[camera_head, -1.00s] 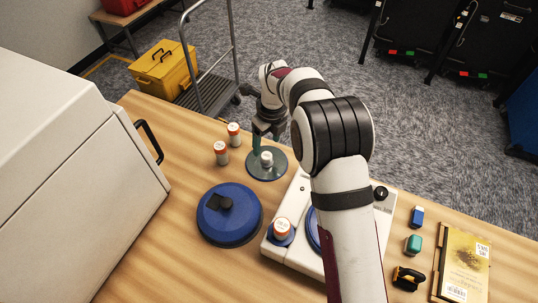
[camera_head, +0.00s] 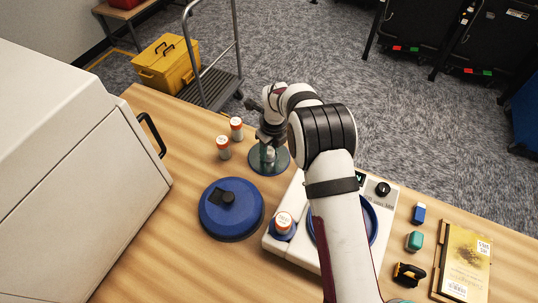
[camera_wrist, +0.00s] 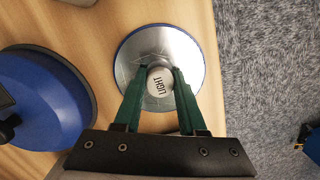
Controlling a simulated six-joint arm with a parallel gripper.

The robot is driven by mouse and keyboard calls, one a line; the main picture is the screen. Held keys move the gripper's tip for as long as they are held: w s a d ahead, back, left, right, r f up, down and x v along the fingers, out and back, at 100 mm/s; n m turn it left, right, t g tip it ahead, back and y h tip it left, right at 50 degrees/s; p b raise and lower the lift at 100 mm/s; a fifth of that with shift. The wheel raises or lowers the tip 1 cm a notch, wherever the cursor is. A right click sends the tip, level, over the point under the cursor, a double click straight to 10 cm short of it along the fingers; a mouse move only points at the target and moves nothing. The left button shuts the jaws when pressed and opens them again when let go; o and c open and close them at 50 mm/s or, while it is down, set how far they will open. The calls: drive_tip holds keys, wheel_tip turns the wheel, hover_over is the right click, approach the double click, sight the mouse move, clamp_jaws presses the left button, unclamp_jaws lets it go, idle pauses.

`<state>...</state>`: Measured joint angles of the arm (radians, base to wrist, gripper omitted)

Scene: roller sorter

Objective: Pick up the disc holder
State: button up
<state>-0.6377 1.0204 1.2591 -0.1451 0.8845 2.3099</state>
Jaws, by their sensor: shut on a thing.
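The disc holder (camera_head: 281,166) is a flat grey round plate with a small upright post at its centre. It rests on the wooden table near the far edge, partly hidden by my arm in the head view. In the wrist view the plate (camera_wrist: 196,50) looks silvery with a thin blue rim, and the post's pale top (camera_wrist: 159,83) reads "LIGHT". My gripper (camera_wrist: 160,72) has its green fingers on either side of the post and is shut on it. In the head view my gripper (camera_head: 267,150) is right above the plate.
A blue round lid (camera_head: 230,222) lies in front. Two orange-capped bottles (camera_head: 223,147) (camera_head: 236,128) stand just left of the plate. A white device (camera_head: 290,250) carries another capped bottle (camera_head: 283,222). A big white machine (camera_head: 80,180) fills the left.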

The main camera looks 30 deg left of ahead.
clamp_jaws()
